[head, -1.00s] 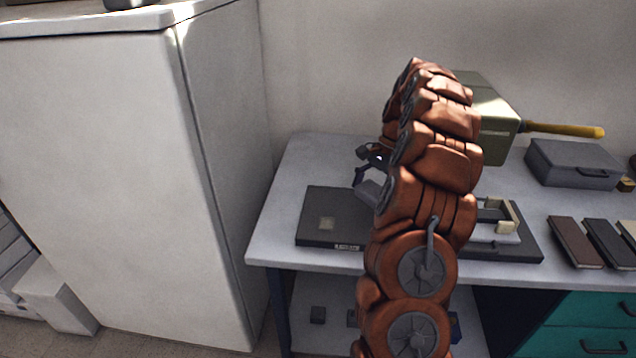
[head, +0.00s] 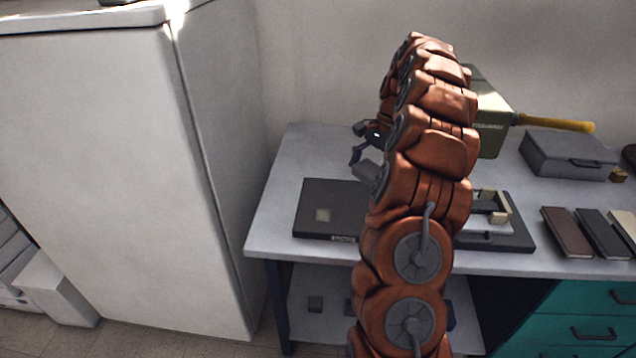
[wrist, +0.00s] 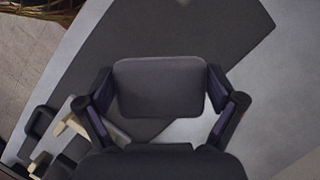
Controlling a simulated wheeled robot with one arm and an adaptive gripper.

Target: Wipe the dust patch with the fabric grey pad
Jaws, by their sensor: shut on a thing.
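My gripper (head: 364,150) is shut on the grey pad (wrist: 160,88), a dark rounded rectangle held between both fingers in the wrist view. In the head view my arm hides the pad. The dust patch (head: 322,214) is a small pale beige square on the left part of a flat dark board (head: 345,192) on the workbench. My gripper appears above and behind the board, right of the patch. I cannot make out the patch in the wrist view.
A tray with pale blocks (head: 495,215) lies right of my arm on the workbench (head: 270,220). Behind are a green box with a yellow handle (head: 490,125) and a grey case (head: 568,155). Dark flat pieces (head: 567,232) lie at right. A white cabinet (head: 110,180) stands left.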

